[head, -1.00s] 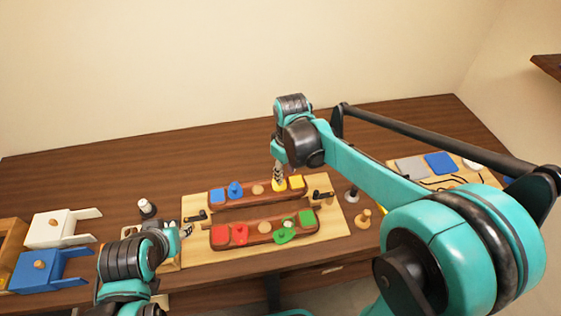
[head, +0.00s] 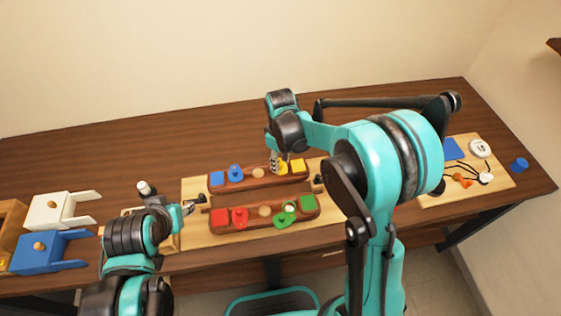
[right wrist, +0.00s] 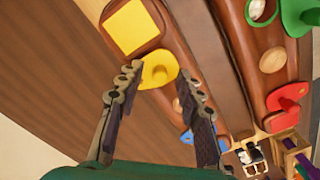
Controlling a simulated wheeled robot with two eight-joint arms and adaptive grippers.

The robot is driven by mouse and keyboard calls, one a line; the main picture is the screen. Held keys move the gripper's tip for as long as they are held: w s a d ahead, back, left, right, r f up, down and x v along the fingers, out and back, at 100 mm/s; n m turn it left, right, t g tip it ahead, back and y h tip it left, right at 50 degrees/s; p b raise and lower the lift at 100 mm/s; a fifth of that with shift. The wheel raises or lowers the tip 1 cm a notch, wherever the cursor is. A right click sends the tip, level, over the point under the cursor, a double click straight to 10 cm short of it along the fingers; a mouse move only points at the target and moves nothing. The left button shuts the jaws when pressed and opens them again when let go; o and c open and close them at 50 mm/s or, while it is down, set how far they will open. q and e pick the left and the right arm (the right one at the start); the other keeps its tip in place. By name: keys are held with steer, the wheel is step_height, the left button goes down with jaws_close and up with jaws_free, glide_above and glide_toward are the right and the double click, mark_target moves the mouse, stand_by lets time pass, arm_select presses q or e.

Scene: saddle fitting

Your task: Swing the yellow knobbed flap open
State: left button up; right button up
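The yellow flap (head: 281,169) lies on the far red-brown wooden bar (head: 262,173), left of the yellow square (head: 297,165). In the right wrist view the yellow flap (right wrist: 158,68) shows as a rounded plate beside the larger yellow square (right wrist: 131,28). My right gripper (head: 275,166) is over the flap, pointing down. In the right wrist view its fingers (right wrist: 157,72) are apart, one on each side of the flap; whether they touch it or its knob, I cannot tell. My left gripper (head: 189,206) is left of the board; its fingers are too small to read.
The near bar (head: 262,219) carries red and green pieces, including a green flap (head: 284,218). Both bars lie on a light wooden board (head: 195,189). White and blue boxes stand at left, another board (head: 503,181) at right. The table behind is clear.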

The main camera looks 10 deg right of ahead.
jaws_close()
steer(key=shift+a, duration=0.1)
steer(key=m, duration=0.2)
steer(key=a+m, duration=0.1)
steer(key=m, duration=0.1)
steer(key=shift+w+a+m, duration=0.1)
steer(key=shift+w+m, duration=0.05)
steer(key=shift+m, duration=0.25)
steer(key=m, duration=0.3)
steer(key=a+m, duration=0.1)
steer(key=shift+w+b, duration=0.3)
steer(key=shift+w, duration=0.1)
steer(key=m, duration=0.2)
steer(key=w+m, duration=0.1)
steer(key=m, duration=0.1)
steer(key=a+m, duration=0.1)
steer(key=m, duration=0.1)
steer(key=shift+w+m, duration=0.3)
steer(key=shift+m, duration=0.1)
steer(key=m, duration=0.1)
steer(key=w+m, duration=0.1)
steer(key=m, duration=0.3)
steer(key=shift+w+d, duration=0.1)
steer(key=shift+w, duration=0.15)
steer(key=shift+m, duration=0.3)
